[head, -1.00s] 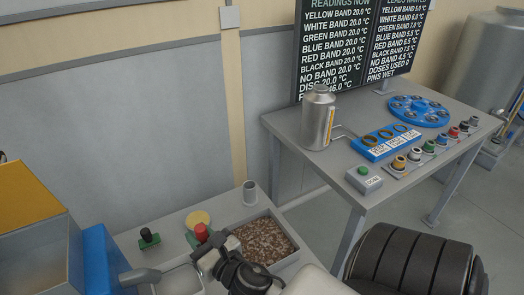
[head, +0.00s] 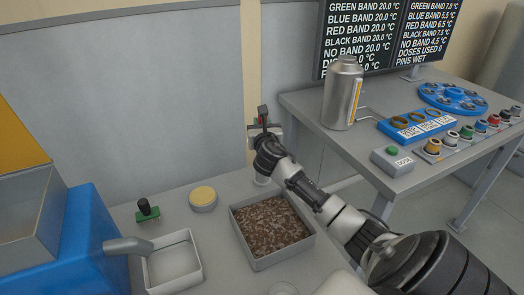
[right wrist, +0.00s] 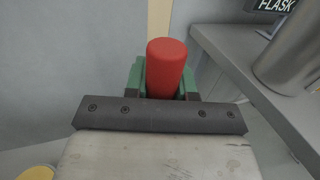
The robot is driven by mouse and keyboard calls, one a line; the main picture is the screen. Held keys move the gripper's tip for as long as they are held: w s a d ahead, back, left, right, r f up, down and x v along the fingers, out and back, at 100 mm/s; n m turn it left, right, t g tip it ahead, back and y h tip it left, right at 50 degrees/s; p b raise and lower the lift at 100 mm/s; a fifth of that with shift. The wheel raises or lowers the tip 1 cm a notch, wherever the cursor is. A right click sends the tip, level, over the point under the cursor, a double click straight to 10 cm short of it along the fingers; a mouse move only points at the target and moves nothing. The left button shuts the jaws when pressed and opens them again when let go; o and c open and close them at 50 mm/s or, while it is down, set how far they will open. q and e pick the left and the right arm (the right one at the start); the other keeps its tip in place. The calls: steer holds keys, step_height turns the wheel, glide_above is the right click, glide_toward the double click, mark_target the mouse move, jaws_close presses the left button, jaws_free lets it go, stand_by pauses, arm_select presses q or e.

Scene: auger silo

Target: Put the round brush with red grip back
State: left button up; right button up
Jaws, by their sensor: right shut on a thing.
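My right gripper (head: 264,124) is shut on the round brush, whose red grip (head: 263,111) sticks up from the jaws. In the right wrist view the red grip (right wrist: 167,68) stands between green parts at the jaws. The brush's lower end is hidden. A grey upright tube (head: 262,180) on the bench is mostly hidden behind my right wrist, below the gripper. I cannot tell whether the brush is above the tube or partly in it. My left gripper is not in view.
A tray of brown granules (head: 250,258) stands in front of the tube. A yellow-topped disc (head: 203,197), a black knob on a green base (head: 146,208) and a blue machine (head: 80,240) are to the left. A table with a metal flask (head: 342,92) is to the right.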

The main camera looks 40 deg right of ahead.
step_height(320, 180, down, 6)
steer(key=b, duration=0.1)
steer(key=shift+f, duration=0.2)
steer(key=o, duration=0.9)
steer(key=v, duration=1.2)
steer(key=shift+r, duration=0.15)
